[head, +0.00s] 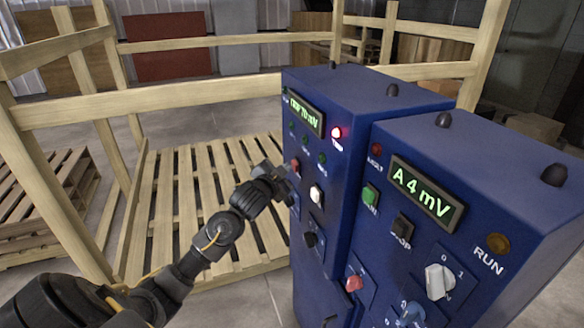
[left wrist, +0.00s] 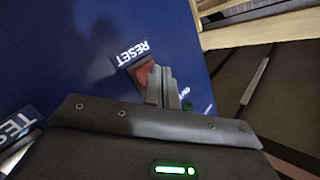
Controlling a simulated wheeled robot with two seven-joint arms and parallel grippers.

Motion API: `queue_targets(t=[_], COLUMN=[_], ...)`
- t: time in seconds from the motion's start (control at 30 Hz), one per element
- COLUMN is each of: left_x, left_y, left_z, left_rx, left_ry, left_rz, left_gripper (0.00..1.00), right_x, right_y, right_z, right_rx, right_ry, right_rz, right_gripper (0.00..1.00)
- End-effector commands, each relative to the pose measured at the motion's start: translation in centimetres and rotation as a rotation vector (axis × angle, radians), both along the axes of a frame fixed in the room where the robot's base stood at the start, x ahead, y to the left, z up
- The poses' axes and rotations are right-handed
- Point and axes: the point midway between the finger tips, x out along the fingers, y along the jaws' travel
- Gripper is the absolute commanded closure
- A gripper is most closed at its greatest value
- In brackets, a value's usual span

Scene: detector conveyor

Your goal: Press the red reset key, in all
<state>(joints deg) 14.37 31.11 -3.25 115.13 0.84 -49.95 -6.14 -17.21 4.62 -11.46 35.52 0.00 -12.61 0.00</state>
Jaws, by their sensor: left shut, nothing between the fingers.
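The red reset key (head: 296,167) is on the front of the left blue cabinet, at its upper left. In the left wrist view the red key (left wrist: 144,74) shows beside an upside-down RESET label (left wrist: 131,54), partly covered by my fingers. My left gripper (head: 285,172) is shut and empty, with its fingertips close in front of the key. In the left wrist view the left gripper (left wrist: 163,82) overlaps the key's right edge; I cannot tell whether it touches. My right gripper is not in view.
The left cabinet has a lit TRIP lamp (head: 337,132), a green display (head: 305,114), a white button (head: 316,194) and a black knob (head: 310,240). The right cabinet's display (head: 426,192) reads A 4 mV. A wooden slatted crate (head: 190,190) stands behind my left arm.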

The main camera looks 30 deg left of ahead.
Motion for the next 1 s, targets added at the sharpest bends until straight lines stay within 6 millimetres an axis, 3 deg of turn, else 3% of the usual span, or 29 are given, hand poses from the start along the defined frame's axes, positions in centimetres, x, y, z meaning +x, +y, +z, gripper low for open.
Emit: queue_targets(t=[0.67,1.0], left_x=[0.3,-0.8], left_y=[-0.3,0.5], left_z=[0.1,0.1], left_rx=[0.000,0.002], left_ry=[-0.001,0.003], left_rz=[-0.001,0.000], left_gripper=[1.00,1.00], right_x=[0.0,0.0], right_y=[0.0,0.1], right_z=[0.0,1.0], right_rx=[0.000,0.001], right_ry=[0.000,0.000], right_rz=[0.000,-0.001], right_gripper=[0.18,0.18])
